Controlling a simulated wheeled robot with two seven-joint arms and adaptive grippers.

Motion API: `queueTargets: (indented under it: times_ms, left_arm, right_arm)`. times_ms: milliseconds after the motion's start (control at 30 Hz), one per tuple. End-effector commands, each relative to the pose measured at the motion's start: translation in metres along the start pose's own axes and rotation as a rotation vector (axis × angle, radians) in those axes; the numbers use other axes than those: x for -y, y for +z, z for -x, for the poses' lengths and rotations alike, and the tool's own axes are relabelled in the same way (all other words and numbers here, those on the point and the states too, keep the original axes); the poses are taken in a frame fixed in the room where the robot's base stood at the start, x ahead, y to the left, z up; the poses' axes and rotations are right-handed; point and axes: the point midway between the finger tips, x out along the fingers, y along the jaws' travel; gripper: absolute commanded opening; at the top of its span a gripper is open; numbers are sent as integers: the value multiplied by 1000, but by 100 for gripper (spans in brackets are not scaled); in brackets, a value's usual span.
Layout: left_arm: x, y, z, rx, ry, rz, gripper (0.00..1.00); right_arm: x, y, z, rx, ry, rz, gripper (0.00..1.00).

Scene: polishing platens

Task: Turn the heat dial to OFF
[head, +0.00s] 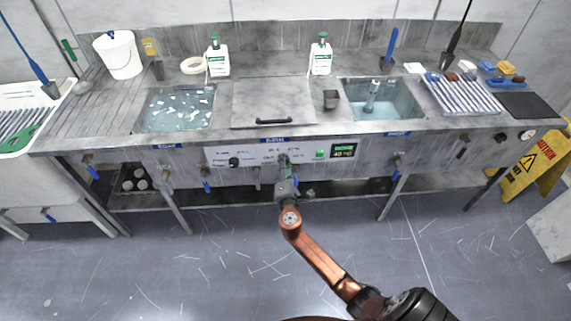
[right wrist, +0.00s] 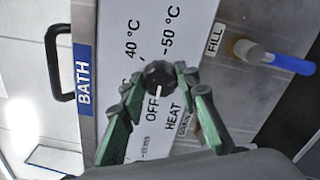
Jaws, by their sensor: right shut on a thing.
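The heat dial (right wrist: 158,76) is a round black knob on a white panel (right wrist: 178,30) marked OFF, 40 °C, 50 °C and HEAT. Its white pointer line faces the OFF label in the right wrist view. My right gripper (right wrist: 160,82) has its green fingers on both sides of the dial and is shut on it. In the head view my right gripper (head: 284,162) reaches the front panel below the bath lid and mostly hides the dial. My left gripper is not in view.
A display (head: 344,150) with green figures and a green button (head: 320,154) sit right of my gripper. Another black knob (head: 233,162) is to its left. The lid handle (head: 274,121) sticks out above. A blue-handled FILL tap (right wrist: 285,63) stands beside the panel.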

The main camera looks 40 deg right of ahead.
Motion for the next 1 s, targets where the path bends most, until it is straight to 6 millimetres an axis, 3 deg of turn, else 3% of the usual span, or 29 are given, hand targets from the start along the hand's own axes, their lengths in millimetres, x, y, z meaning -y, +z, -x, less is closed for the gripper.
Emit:
queueTargets:
  times_ms: [333, 367, 600, 867, 1000]
  left_arm:
    - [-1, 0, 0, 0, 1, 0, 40]
    - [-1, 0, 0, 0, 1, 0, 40]
    - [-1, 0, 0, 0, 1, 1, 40]
    - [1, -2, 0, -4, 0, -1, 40]
    - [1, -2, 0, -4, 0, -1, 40]
  right_arm:
    - [1, -2, 1, -4, -1, 4, 5]
    - [1, -2, 1, -4, -1, 4, 31]
    - [1, -1, 0, -2, -1, 2, 47]
    - [0, 0, 1, -1, 0, 1, 47]
    - [1, -1, 11, -1, -1, 0, 47]
